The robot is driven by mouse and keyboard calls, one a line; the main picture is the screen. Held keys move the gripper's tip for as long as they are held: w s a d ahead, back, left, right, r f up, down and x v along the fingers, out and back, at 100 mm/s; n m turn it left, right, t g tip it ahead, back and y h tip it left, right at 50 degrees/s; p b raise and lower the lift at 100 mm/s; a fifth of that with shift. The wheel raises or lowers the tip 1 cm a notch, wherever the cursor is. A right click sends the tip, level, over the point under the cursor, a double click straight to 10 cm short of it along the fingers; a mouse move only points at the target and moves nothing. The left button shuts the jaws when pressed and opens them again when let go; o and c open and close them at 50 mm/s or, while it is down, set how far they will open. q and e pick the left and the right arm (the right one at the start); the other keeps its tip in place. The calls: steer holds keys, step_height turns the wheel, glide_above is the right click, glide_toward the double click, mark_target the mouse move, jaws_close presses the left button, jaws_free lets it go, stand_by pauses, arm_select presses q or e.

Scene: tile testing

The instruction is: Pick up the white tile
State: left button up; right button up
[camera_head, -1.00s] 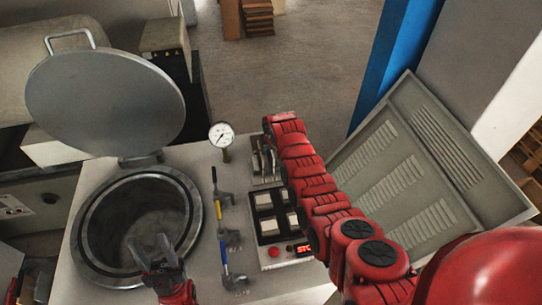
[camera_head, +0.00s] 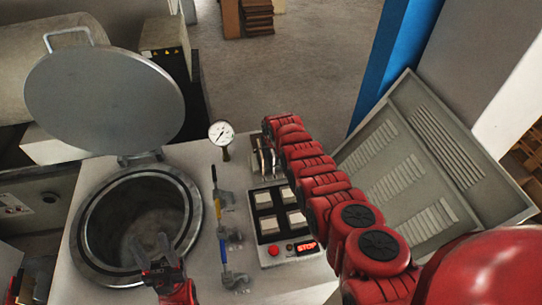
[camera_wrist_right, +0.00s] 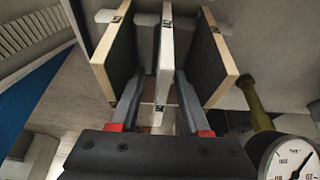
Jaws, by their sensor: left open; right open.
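The white tile (camera_wrist_right: 165,45) stands upright in the right wrist view, between two other upright tiles. My right gripper (camera_wrist_right: 157,84) is open, with one finger on each side of the white tile's near part. Its fingers reach into the gaps between the tiles; whether they touch the white tile I cannot tell. In the head view the small rack of tiles (camera_head: 262,157) is partly hidden by my right arm, and the right gripper does not show clearly there. My left gripper (camera_head: 150,243) is open and empty over the front of the round vessel's opening.
The neighbouring tiles, left (camera_wrist_right: 113,55) and right (camera_wrist_right: 215,60), have dark faces and tan edges and stand close. A pressure gauge (camera_head: 221,133) is left of the rack. A switch panel (camera_head: 269,234) and the open-lidded vessel (camera_head: 88,225) are on the same worktop.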

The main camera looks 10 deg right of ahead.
steer(key=shift+f, duration=0.25)
jaws_close()
stand_by(1.4)
